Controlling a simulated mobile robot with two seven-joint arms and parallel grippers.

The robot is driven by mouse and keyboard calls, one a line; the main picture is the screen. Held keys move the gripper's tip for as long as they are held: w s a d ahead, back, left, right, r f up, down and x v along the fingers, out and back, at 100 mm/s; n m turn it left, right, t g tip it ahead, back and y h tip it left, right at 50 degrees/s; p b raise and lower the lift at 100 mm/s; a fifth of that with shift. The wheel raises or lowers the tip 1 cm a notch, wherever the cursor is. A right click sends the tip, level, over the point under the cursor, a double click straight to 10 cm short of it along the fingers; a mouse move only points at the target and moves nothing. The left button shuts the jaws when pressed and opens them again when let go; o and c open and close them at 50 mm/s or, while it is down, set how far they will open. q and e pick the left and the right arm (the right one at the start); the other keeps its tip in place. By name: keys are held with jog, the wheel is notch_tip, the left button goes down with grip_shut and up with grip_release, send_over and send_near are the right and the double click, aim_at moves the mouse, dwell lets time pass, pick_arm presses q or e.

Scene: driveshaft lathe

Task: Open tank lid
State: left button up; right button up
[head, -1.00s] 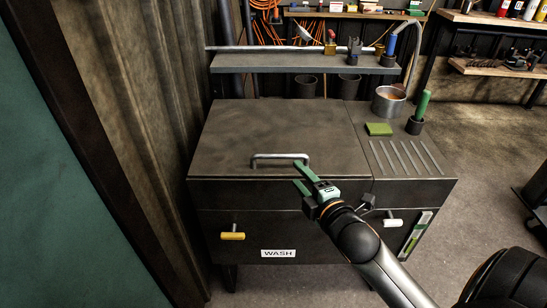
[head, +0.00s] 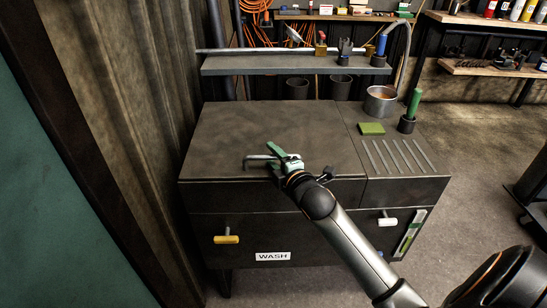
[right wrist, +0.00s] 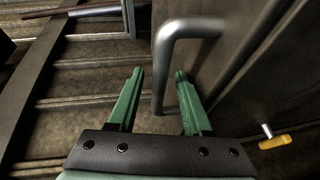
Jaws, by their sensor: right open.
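The tank lid (head: 265,130) is a dark flat panel lying closed on top of the wash cabinet. A silver bar handle (head: 249,161) stands at its front edge; it also shows in the right wrist view (right wrist: 185,30). My right gripper (head: 274,159) has green fingers and is at the right part of the handle. In the right wrist view my right gripper (right wrist: 160,76) is open, with the handle bar running between its two fingers. I cannot tell whether either finger touches it. My left gripper is not in view.
A green sponge (head: 372,129), a metal pot (head: 381,107) and a green-handled tool (head: 414,102) stand on the worktop right of the lid. A shelf (head: 290,65) runs behind the cabinet. The front has a yellow handle (head: 227,239) and a white handle (head: 388,221).

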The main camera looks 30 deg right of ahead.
grip_shut()
dwell(1.4)
